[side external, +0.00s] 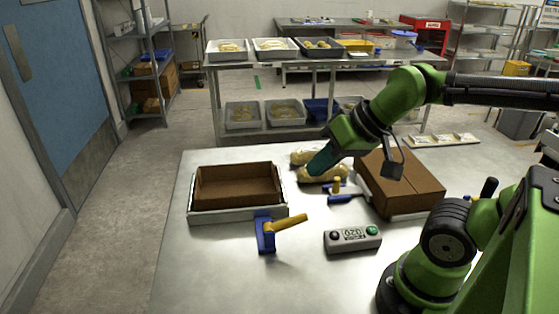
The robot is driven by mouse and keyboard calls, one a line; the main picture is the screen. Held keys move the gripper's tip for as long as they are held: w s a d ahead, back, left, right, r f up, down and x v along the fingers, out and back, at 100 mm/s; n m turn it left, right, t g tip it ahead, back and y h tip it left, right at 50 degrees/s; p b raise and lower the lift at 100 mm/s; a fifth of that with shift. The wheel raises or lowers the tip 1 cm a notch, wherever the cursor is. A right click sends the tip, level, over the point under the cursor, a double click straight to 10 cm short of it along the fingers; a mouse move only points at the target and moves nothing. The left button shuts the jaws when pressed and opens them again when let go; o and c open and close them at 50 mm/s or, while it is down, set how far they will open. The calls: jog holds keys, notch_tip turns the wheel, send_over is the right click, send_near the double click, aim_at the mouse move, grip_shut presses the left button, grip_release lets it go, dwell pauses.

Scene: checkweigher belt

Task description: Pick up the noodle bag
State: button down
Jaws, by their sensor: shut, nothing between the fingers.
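Two pale yellow bags, which look like the noodle bags, lie on the steel table behind and beside my gripper. One bag (302,157) is farther back and the other bag (338,174) is nearer, to the right of the fingertips. My gripper (314,171) points down and to the left, with its teal end in front of the bags and hiding part of them. It is shut and holds nothing. I cannot tell whether the fingertips touch a bag.
An open brown box (238,207) sits in a pale tray at left. A closed carton (418,186) stands right of the bags.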

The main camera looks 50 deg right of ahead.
jog(key=c, duration=0.5)
grip_release()
